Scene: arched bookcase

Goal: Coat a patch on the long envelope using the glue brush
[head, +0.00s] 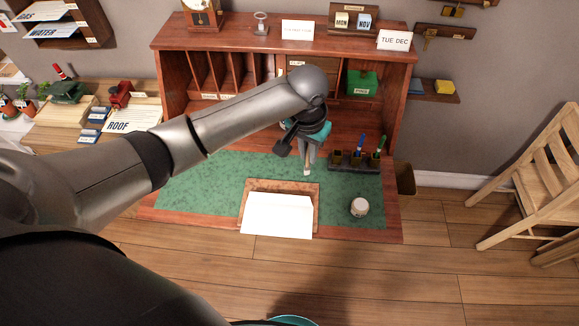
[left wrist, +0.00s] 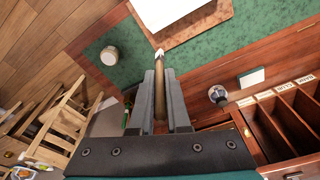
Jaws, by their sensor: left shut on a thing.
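The long white envelope (head: 278,215) lies on a brown board (head: 311,189) on the green desk mat. It also shows at the top of the left wrist view (left wrist: 165,14). My left gripper (head: 307,158) is above the mat, behind the envelope and a little to its right. It is shut on the glue brush, a slim wooden handle (left wrist: 160,92) with a pale tip that points away from the gripper. The brush tip (head: 307,172) appears apart from the envelope. A small round pot (head: 359,207) stands on the mat right of the envelope. My right gripper is out of view.
A holder (head: 354,163) with pens stands at the mat's right back. The bookcase desk's dividers (head: 215,75) and a green box (head: 362,84) are behind. A wooden chair (head: 530,175) is at the right. The mat between envelope and pot is clear.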

